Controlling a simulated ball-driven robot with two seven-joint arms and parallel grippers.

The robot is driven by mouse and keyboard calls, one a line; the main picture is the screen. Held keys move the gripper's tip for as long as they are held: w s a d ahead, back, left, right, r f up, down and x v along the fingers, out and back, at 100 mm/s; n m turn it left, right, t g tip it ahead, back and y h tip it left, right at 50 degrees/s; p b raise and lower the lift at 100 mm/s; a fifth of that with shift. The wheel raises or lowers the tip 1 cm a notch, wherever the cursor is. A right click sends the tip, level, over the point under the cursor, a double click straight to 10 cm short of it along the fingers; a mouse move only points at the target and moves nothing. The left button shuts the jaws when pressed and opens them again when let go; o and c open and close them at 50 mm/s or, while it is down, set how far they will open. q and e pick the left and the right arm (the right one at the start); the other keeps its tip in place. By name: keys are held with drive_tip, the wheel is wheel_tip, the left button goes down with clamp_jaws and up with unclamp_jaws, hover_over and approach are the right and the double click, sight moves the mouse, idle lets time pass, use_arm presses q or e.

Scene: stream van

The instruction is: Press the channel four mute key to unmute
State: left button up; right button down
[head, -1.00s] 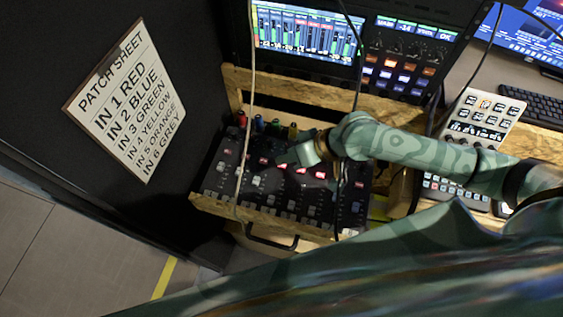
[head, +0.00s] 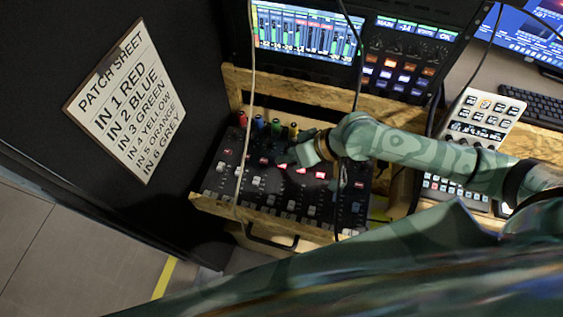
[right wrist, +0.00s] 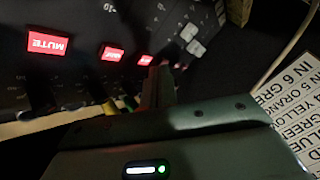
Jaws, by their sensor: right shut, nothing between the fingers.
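The black mixer (head: 275,208) lies in a wooden tray, with a row of mute keys across its upper half. In the right wrist view, lit mute keys (right wrist: 47,44) stand in a row, upside down. The smallest lit key (right wrist: 145,59) is close to the tips of my right gripper (right wrist: 165,78). The right gripper is shut and empty, low over the mixer. I cannot tell whether it touches a key. Channel numbers are unreadable. My left gripper is not in view.
Coloured plugs (head: 259,123) stand along the mixer's back edge. A thin pale cable (head: 247,100) and a dark cable hang in front of it. A metering screen (head: 305,35) is behind, a patch sheet (head: 128,100) left, and a white control panel (head: 482,117) right.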

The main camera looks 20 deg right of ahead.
sight(287, 168)
drive_tip(key=shift+f, duration=0.15)
drive_tip(key=shift+f, duration=0.3)
drive_tip(key=shift+f, duration=0.3)
idle(0.7)
drive_tip(key=shift+r+p, duration=0.75)
drive_tip(key=shift+p, duration=0.2)
wheel_tip(287, 168, up, 6)
drive_tip(key=p, duration=0.6)
drive_tip(key=shift+p, duration=0.3)
